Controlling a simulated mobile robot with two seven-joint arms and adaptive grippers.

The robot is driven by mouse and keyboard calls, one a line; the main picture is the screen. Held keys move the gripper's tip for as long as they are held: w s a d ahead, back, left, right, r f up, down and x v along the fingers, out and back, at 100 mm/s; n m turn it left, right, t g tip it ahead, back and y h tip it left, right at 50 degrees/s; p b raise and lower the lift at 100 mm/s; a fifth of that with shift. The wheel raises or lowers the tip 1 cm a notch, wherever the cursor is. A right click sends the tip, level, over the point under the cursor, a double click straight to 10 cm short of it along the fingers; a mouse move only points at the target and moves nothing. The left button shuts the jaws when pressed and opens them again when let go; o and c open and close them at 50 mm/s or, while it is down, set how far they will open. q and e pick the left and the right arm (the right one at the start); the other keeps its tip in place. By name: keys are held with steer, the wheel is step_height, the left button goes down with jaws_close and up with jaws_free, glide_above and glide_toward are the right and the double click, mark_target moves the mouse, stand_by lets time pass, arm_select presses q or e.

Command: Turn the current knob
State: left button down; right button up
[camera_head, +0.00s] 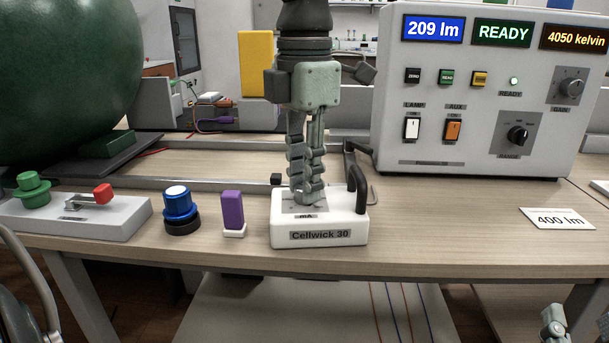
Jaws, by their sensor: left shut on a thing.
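The white box labelled "Cellwick 30" (345,226) stands near the front edge of the bench and has a black handle (357,188) at its right. Its top carries a grey plate marked "mA". My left gripper (309,197) points straight down onto that plate, its fingers close together and shut on the current knob, which they hide almost wholly. I cannot make out the knob's pointer. Part of my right gripper (555,322) shows at the bottom right corner, below the bench edge, apart from everything; its fingers are not clear.
Left of the box stand a purple block (232,209), a blue-topped knob piece (178,208) and a grey base (120,221) with green and red parts. A large green sphere (70,75) is behind. The control panel (450,110) reads 209 lm; a "400 lm" card (557,219) lies right.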

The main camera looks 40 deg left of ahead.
stand_by(0.3)
arm_select(q)
steer(key=c, duration=1.3)
jaws_free()
step_height(320, 180, up, 12)
